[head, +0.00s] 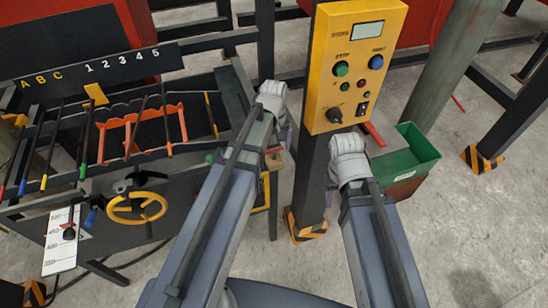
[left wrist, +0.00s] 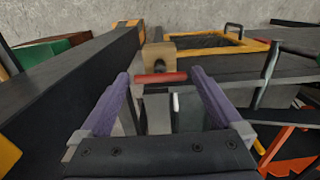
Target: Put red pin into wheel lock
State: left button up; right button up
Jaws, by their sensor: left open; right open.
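The red pin (left wrist: 160,78) lies crosswise between the fingertips of my left gripper (left wrist: 160,90) in the left wrist view.
A yellow control box (head: 352,65) tops the dark post (head: 311,185) between my arms. A wooden block (left wrist: 160,55) is just beyond the pin. A green bin (head: 415,148) stands right, with another red piece (head: 374,134) beside it. The rebar bench (head: 200,165) fills the left.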

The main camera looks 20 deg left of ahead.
pick_arm(q)
notch_tip(320, 180, down, 2)
jog(key=shift+f+b, duration=0.1)
jog(key=shift+b, duration=0.4)
jog(key=shift+r, duration=0.2)
pick_arm(e)
jog(key=shift+f, duration=0.9)
pick_arm(q)
jog(key=c, duration=1.3)
pick_arm(e)
jog(key=shift+r, duration=0.1)
pick_arm(q)
notch_tip(320, 180, up, 10)
jog(key=p, duration=1)
pick_arm(e)
notch_tip(320, 180, up, 10)
